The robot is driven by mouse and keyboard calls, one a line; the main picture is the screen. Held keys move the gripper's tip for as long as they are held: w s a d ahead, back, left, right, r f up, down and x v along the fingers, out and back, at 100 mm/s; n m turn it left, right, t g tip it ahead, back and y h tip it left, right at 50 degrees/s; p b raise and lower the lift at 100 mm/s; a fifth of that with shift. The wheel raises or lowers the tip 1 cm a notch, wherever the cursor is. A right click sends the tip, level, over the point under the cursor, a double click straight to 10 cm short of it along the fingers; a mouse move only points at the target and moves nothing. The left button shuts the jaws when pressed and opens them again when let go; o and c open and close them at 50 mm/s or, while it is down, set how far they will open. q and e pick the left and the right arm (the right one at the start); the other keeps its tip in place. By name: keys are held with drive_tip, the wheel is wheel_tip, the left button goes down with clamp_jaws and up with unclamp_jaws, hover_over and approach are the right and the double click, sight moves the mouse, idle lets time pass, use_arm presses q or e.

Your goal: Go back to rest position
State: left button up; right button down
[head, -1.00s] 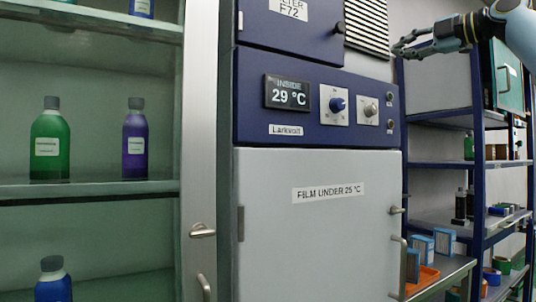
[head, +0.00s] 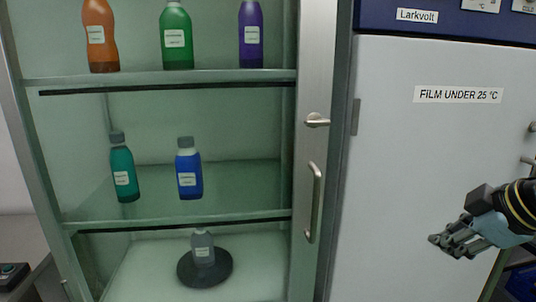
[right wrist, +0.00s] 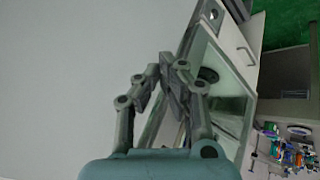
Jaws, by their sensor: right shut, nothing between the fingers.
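My right gripper (head: 450,243) comes in from the right in the head view, in front of the lower part of the white door. It is shut with nothing in its fingers, and points left toward the glass cabinet. The right wrist view shows the fingers (right wrist: 168,80) close together and empty. My left gripper is not in view.
A glass-fronted cabinet with a metal door frame (head: 327,70) and a long handle (head: 314,203) holds several bottles. A grey bottle (head: 203,248) stands on a dark round disc (head: 190,276) at its bottom. The white door (head: 420,150) reads "FILM UNDER 25 °C".

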drive_tip(key=s+a+f+m+g+h, duration=0.1)
drive_tip(key=s+f+m, duration=0.2)
drive_tip(key=s, duration=0.5)
drive_tip(key=s+a+f+m+g+h, duration=0.1)
drive_tip(key=s+f+m+g, duration=0.2)
drive_tip(key=s, duration=0.6)
drive_tip(key=s+a+f+m+h, duration=0.1)
drive_tip(key=s+a+f+m, duration=0.2)
drive_tip(key=s, duration=0.5)
drive_tip(key=s+d+f+m+g+b, duration=0.1)
drive_tip(key=d+f+b, duration=0.15)
drive_tip(key=f, duration=1.35)
drive_tip(key=s+d+f+b, duration=0.1)
drive_tip(key=f+b, duration=0.3)
drive_tip(key=f, duration=1.2)
drive_tip(key=s+f+b, duration=0.3)
drive_tip(key=s+f, duration=0.6)
drive_tip(key=f, duration=0.2)
drive_tip(key=s+d+f+g+b, duration=0.1)
drive_tip(key=s+f+b, duration=0.2)
drive_tip(key=s+f, duration=0.6)
wheel_tip(320, 180, down, 3)
drive_tip(key=shift+s+d+r, duration=0.1)
drive_tip(key=shift+s+d, duration=0.1)
drive_tip(key=shift+d, duration=0.05)
drive_tip(key=shift+m, duration=0.3)
